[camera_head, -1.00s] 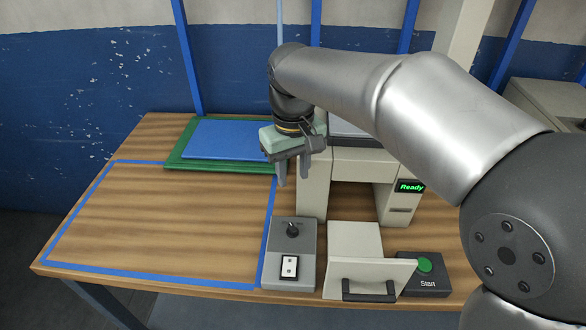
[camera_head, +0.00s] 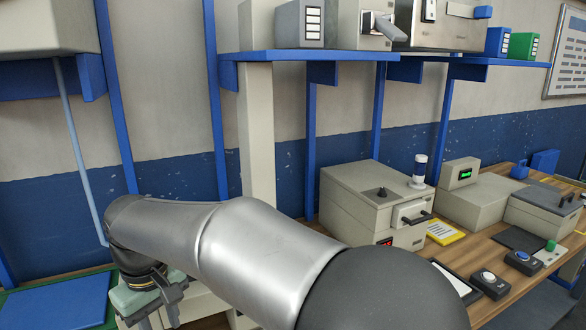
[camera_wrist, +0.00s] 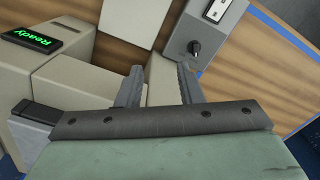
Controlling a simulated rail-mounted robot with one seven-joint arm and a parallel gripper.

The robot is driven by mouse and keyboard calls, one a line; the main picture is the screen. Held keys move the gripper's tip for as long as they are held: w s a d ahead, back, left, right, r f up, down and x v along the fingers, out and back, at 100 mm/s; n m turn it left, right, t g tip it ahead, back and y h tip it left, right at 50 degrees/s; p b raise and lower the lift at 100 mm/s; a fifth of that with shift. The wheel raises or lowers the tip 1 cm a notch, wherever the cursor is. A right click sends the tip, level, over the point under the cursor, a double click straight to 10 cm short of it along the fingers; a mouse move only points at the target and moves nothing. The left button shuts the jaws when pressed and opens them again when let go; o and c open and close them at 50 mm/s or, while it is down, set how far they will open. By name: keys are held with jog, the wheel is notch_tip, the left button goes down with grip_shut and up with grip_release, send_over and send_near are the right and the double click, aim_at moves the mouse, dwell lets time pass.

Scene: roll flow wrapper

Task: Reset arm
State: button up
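My gripper (camera_wrist: 160,82) shows in the wrist view with its two fingers apart and nothing between them. Below the fingers in that view are the beige machine body (camera_wrist: 115,42) with a green "Ready" display (camera_wrist: 32,39) and a grey control box (camera_wrist: 205,35) with a knob and a white switch. In the head view my gripper (camera_head: 158,312) hangs downward at the lower left, partly cut off by the bottom edge. My arm reaches across the lower part of that view.
A blue board (camera_head: 55,300) lies at the lower left. A beige box machine (camera_head: 365,205) and several button boxes stand on the wooden table at right. A blue shelf (camera_head: 310,55) with equipment runs above. Blue uprights (camera_head: 217,100) stand behind my arm.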

jog(key=d+f+m, duration=0.3)
jog(key=d+m, duration=0.2)
jog(key=d, duration=1.6)
jog(key=s+d+f+m, duration=0.3)
jog(key=s+d, duration=0.2)
jog(key=d, duration=0.3)
jog(key=s+d+f+m, duration=0.2)
jog(key=s+d+f, duration=0.1)
jog(key=s+d, duration=0.3)
jog(key=shift+d+f+m, duration=0.3)
jog(key=shift+d+m, duration=0.1)
jog(key=shift+d, duration=0.45)
